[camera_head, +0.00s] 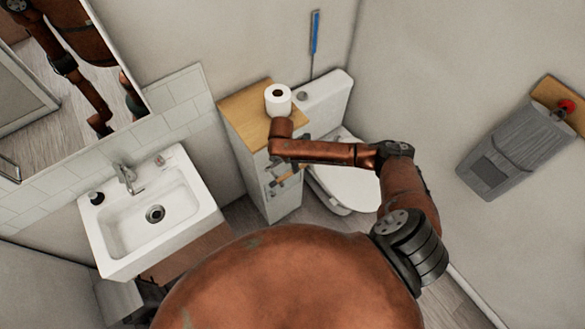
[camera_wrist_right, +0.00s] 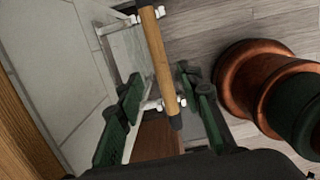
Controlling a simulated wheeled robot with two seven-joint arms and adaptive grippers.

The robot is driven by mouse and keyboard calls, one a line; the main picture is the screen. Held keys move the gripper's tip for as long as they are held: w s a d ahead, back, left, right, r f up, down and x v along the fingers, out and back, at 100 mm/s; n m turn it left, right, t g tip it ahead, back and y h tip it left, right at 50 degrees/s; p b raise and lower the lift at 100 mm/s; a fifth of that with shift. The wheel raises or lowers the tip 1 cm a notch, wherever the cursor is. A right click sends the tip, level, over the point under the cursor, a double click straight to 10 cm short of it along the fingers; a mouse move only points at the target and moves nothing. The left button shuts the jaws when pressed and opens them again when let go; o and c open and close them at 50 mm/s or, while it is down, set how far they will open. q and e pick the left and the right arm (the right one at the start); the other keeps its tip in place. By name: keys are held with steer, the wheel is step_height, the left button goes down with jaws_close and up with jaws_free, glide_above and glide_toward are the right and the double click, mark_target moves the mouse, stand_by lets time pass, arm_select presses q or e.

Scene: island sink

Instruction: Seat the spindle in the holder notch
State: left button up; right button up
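The spindle is a light wooden rod with a dark end cap (camera_wrist_right: 154,55). It shows small beside the cabinet in the head view (camera_head: 290,178). In the right wrist view its near end reaches between the green fingers of my right gripper (camera_wrist_right: 163,100), with a gap on either side. The gripper is open. The holder has pale metal arms with bright ends (camera_wrist_right: 150,104) close to the rod, near both its ends. I cannot tell whether the rod sits in the notch. In the head view my right gripper (camera_head: 276,166) hangs by the cabinet's front. My left gripper is out of view.
A wooden-topped cabinet (camera_head: 236,105) carries a white paper roll (camera_head: 278,99). The toilet (camera_head: 345,188) stands close to its right. A sink (camera_head: 180,203) is at the left and a grey bin (camera_head: 505,155) hangs on the right wall.

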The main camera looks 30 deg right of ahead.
mark_target(289, 173)
step_height(289, 173, up, 7)
steer(key=a, duration=0.1)
steer(key=shift+f, duration=0.15)
stand_by(0.4)
